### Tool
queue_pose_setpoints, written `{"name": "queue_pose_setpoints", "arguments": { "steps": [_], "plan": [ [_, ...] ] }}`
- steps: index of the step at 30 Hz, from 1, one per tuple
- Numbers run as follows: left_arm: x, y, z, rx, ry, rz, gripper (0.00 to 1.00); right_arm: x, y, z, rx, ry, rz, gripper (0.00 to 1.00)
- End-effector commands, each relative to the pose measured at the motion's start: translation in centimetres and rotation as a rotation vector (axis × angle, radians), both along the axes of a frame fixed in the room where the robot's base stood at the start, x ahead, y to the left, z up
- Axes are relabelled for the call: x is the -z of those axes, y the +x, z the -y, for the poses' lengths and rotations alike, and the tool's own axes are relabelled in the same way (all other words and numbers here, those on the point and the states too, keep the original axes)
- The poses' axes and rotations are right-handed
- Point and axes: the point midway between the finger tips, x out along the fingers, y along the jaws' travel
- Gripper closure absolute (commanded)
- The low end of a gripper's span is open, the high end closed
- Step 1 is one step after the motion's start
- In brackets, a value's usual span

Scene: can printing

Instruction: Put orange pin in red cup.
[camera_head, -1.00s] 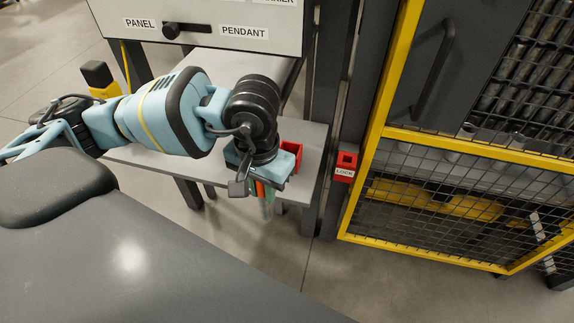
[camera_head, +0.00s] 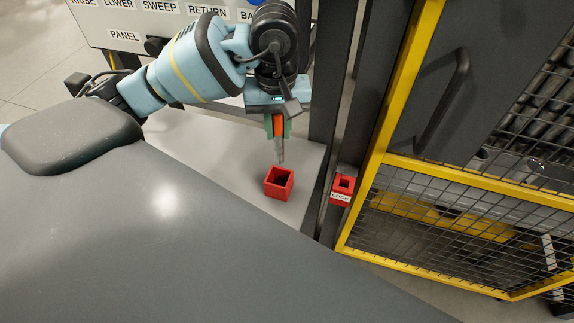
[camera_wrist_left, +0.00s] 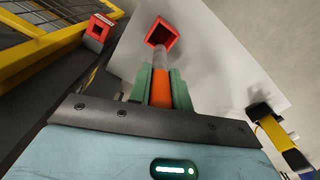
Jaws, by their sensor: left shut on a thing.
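The red cup (camera_head: 279,184) is a square, open-topped box standing on the small grey table; it also shows in the left wrist view (camera_wrist_left: 161,35). My left gripper (camera_head: 279,128) is shut on the orange pin (camera_head: 279,124), which has a grey metal lower part. In the left wrist view the orange part of the pin (camera_wrist_left: 161,89) sits between the green fingers, and its grey end points toward the cup. In the head view the pin hangs above the cup's far edge, tip down; I cannot tell the exact gap. My right gripper is not in view.
The grey table (camera_head: 205,150) is otherwise largely clear around the cup. A red LOCK box (camera_head: 342,188) is on the post to the right, beside a yellow-framed mesh fence (camera_head: 450,182). A labelled button panel (camera_head: 125,36) stands behind the table.

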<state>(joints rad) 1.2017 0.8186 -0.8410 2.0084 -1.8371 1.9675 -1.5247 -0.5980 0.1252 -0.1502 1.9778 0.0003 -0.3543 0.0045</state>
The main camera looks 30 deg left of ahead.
Motion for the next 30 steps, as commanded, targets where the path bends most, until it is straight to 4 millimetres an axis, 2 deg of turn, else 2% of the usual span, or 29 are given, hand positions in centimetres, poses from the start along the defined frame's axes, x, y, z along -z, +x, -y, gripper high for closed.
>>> {"name": "queue_pose_setpoints", "arguments": {
  "steps": [6,15,25,30],
  "plan": [
    [1.0,0.0,0.0,-0.004,-0.001,-0.004,1.00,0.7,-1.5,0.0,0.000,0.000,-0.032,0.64],
    [5.6,0.0,0.0,-0.001,0.000,-0.002,1.00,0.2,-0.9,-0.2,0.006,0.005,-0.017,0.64],
    [6.8,0.0,0.0,-0.001,-0.001,-0.001,1.00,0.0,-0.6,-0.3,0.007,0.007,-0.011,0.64],
    [8.9,-0.1,0.0,0.000,-0.002,-0.004,1.00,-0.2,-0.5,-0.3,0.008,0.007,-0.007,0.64]
  ]
}}
